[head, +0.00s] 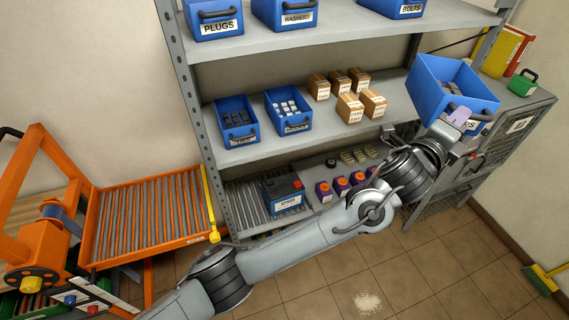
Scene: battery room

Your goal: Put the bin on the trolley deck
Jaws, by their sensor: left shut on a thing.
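The blue bin (432,86) is at the upper right, tilted, in front of the right end of the shelf rack. A white label on its front is mostly covered, with only its last letters showing. My left gripper (459,117) is shut on the bin's front side, and a pale purple pad shows there. Whether the bin touches the shelf behind it I cannot tell. The orange trolley's roller deck (148,218) is at the left, with nothing on its rollers. My right gripper is not in view.
The grey rack's middle shelf (334,128) holds two blue bins (237,119) and several cartons (350,108). A yellow bar (210,203) stands at the deck's right end. A grey cabinet (520,115) is at the right.

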